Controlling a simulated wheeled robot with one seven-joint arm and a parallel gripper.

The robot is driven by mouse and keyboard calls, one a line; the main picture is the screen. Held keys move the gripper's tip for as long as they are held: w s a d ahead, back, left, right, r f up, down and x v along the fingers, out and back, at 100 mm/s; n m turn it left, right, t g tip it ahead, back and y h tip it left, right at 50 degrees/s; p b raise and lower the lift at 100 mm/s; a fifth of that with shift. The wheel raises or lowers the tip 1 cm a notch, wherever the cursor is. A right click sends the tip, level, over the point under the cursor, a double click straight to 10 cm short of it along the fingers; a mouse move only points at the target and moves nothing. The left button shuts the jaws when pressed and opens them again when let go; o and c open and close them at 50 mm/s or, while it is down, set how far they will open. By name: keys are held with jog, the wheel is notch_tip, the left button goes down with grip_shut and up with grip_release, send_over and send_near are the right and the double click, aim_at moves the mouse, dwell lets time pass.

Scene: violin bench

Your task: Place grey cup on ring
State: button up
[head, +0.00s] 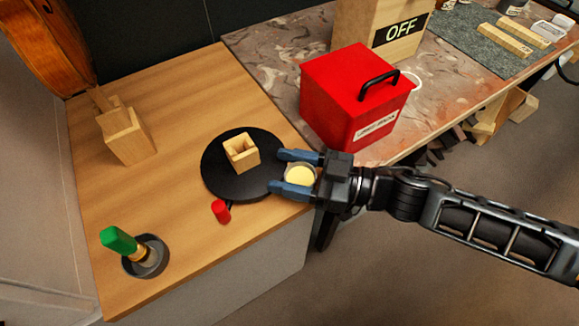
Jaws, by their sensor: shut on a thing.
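My gripper (283,172) reaches in from the right, its blue fingers on either side of a small round cup (289,181). The cup has a pale grey rim and a yellow filling or top. It is at the right edge of the wooden bench, beside the black disc; its height above the bench is hard to tell. A thin white ring (418,84) shows on the mottled worktop just right of the red box, which hides part of it.
The red box (335,95) with a black handle stands between my gripper and the ring. A black disc (222,186) carries a hollow wooden block (241,153). A red-capped item (221,211), a dark dish (160,262) with a green-handled tool, and an OFF-labelled box (365,30) stand nearby.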

jog(key=o, duration=1.3)
jog(key=shift+f, duration=0.1)
jog(key=shift+c, duration=0.2)
